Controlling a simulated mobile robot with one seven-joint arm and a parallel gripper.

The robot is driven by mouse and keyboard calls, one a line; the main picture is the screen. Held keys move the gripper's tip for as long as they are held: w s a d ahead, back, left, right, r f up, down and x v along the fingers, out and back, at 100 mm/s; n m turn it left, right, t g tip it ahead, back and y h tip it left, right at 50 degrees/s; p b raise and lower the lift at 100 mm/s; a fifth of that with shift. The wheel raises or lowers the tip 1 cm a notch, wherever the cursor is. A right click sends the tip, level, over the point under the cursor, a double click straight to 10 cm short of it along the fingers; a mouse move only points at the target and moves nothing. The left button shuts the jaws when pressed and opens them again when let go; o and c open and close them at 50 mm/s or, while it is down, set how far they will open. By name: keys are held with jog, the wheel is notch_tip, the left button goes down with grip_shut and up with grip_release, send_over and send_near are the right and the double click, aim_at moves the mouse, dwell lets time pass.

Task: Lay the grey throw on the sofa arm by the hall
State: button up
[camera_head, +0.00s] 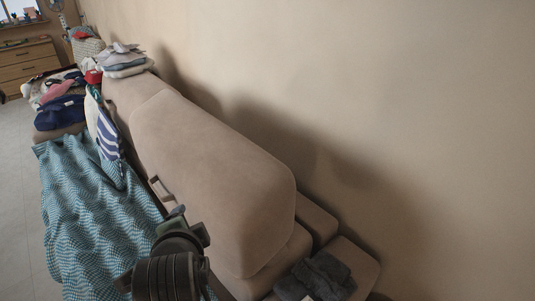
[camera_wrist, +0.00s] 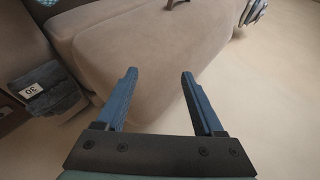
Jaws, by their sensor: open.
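A dark grey folded cloth, which looks like the grey throw (camera_head: 318,277), lies in a rumpled heap on the near sofa arm (camera_head: 358,262) at the bottom right of the head view. In the wrist view a dark grey cloth (camera_wrist: 45,92) with a white tag shows at the left edge. My gripper (camera_head: 188,220) is over the front of the sofa, left of the big back cushion and apart from the grey cloth. In the wrist view my gripper (camera_wrist: 160,75) is open and empty, with the beige cushion (camera_wrist: 145,50) beyond its fingers.
A teal patterned blanket (camera_head: 90,205) covers the seat at left. A striped cloth (camera_head: 106,135), a navy and pink clothes pile (camera_head: 60,105) and a folded grey-white stack (camera_head: 125,62) are farther back. The wall (camera_head: 400,100) runs close along the right. Bare floor (camera_head: 18,200) shows at left.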

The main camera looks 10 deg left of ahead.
jog(key=w+d+r+n+t, duration=0.1)
jog(key=d+r+n+t, duration=0.35)
jog(key=r, duration=0.85)
jog(key=w+d+r+n+t, duration=0.1)
jog(key=d+r+t, duration=0.5)
jog(key=r, duration=0.6)
jog(key=s+d+r+n+t+h, duration=0.2)
jog(key=s+d+r, duration=0.3)
jog(key=r, duration=0.4)
jog(key=s+d+r+n+t+h, duration=0.2)
jog(key=s+d+r+n+t, duration=0.1)
jog(key=s+r, duration=0.4)
notch_tip(320, 180, up, 3)
jog(key=shift+s+d+r+t, duration=0.15)
jog(key=shift+s+d+t, duration=0.1)
jog(key=shift+d+t, duration=0.7)
jog(key=shift+r, duration=0.1)
